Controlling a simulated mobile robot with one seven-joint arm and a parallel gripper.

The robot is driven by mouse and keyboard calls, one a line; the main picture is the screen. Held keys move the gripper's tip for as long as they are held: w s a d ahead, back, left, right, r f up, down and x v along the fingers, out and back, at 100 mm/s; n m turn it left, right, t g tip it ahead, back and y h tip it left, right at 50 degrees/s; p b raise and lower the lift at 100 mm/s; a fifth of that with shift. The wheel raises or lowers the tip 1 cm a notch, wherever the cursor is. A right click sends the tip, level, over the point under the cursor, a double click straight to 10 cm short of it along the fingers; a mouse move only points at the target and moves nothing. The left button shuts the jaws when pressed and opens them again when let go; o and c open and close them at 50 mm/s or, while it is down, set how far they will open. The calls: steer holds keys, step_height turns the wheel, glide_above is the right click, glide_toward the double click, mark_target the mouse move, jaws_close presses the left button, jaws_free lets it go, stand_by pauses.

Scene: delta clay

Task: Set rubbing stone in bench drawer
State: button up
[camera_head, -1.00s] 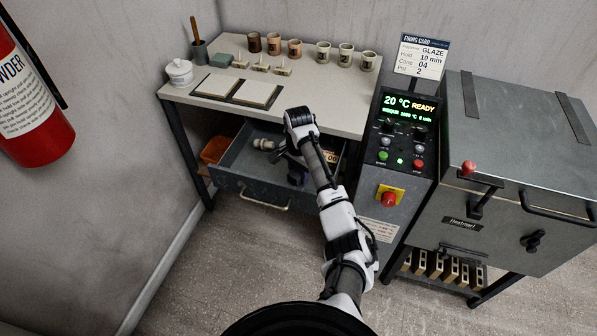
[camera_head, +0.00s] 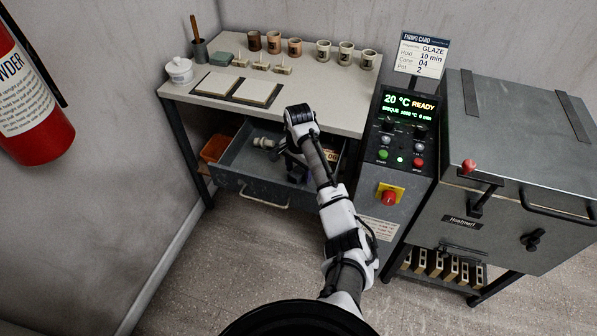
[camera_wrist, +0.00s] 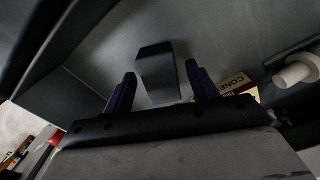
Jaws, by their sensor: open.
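The bench drawer (camera_head: 228,181) stands pulled out under the worktop. A dark grey block, apparently the rubbing stone (camera_wrist: 156,66), shows in the wrist view over the drawer floor, between and just beyond my fingertips. My gripper (camera_wrist: 161,80) is open, with a purple-dark finger on each side of the block and visible gaps to both. I cannot tell from this view whether the block touches the floor. In the head view my gripper (camera_head: 291,168) is low inside the drawer, partly hidden by my arm, and the block is not distinguishable there.
The drawer also holds a pale cylindrical item (camera_head: 264,142) and a cone box (camera_wrist: 238,84). The kiln control panel (camera_head: 404,135) stands close right of my arm.

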mark_target(298, 171)
step_height(298, 171, up, 11)
steer(key=p, duration=0.1)
steer(key=shift+r, duration=0.2)
